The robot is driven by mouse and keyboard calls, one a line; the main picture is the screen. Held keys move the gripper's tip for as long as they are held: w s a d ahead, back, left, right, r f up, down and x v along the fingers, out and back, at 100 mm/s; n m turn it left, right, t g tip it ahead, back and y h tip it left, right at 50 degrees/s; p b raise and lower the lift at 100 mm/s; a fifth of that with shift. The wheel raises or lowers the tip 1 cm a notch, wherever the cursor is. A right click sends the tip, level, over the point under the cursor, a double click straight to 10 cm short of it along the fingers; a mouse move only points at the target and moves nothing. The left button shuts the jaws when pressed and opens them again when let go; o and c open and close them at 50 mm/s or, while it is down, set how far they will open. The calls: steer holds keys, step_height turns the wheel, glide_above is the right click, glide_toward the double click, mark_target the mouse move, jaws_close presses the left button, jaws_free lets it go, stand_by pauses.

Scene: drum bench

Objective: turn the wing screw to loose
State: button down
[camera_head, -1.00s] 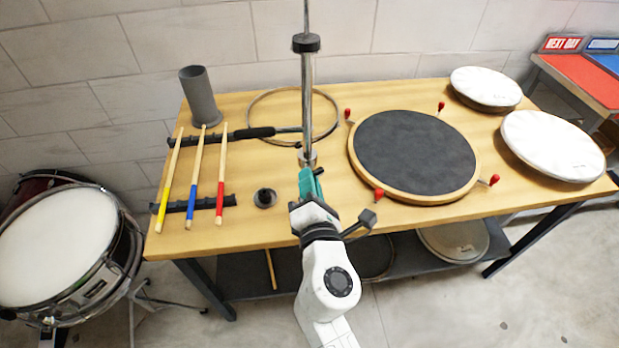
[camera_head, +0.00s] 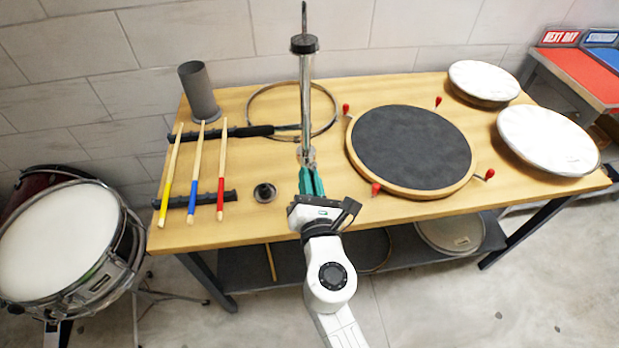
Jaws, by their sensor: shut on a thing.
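A chrome upright post (camera_head: 305,100) with a black collar stands on the wooden bench. The wing screw (camera_head: 308,155) is a small, pale metal part low on the post, largely hidden behind my fingertips and too small to show its exact angle. My gripper (camera_head: 310,170) has teal fingers that reach to the screw from the front edge of the bench. The fingers are closed on it, side by side in this view.
A round dark practice pad (camera_head: 415,152) with red-tipped lugs lies right of the post. Three drumsticks (camera_head: 196,175) rest on black racks to the left. A small black part (camera_head: 264,192) is near my gripper. A hoop (camera_head: 262,92) lies behind the post.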

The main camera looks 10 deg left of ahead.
steer(key=shift+f, duration=0.2)
steer(key=c, duration=1.2)
jaws_free()
steer(key=shift+r, duration=0.1)
steer(key=shift+s, duration=0.15)
steer(key=v, duration=1)
steer(key=shift+s+b, duration=0.3)
steer(key=shift+b, duration=0.05)
